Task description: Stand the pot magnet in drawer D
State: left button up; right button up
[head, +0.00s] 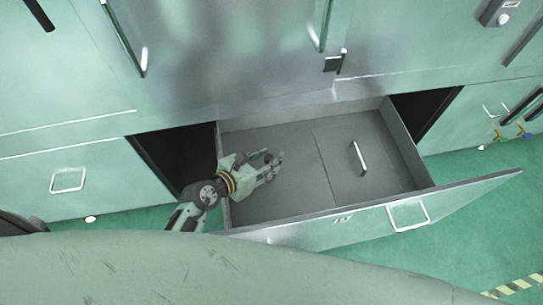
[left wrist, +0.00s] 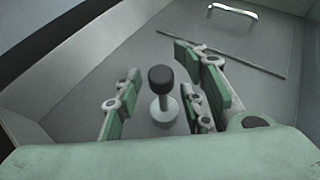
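The pot magnet (left wrist: 162,98) has a black knob on a thin stem over a round silver base. In the left wrist view it stands upright on the floor of the open drawer (head: 285,190), between the fingers of my left gripper (left wrist: 158,92). Gaps show on both sides of it, so the fingers are open and apart from it. In the head view my left gripper (head: 272,164) reaches down into the left part of the drawer, and the magnet is mostly hidden there. The drawer's label is too small to read. My right gripper is not in view.
A thin raised strip (left wrist: 222,54) crosses the drawer floor. Beyond it is a bar handle (head: 359,158) in the right part. Dark openings (head: 180,158) flank the drawer.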

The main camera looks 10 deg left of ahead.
pick_arm(q)
jog(key=v, duration=1)
jog(key=shift+r, duration=0.15)
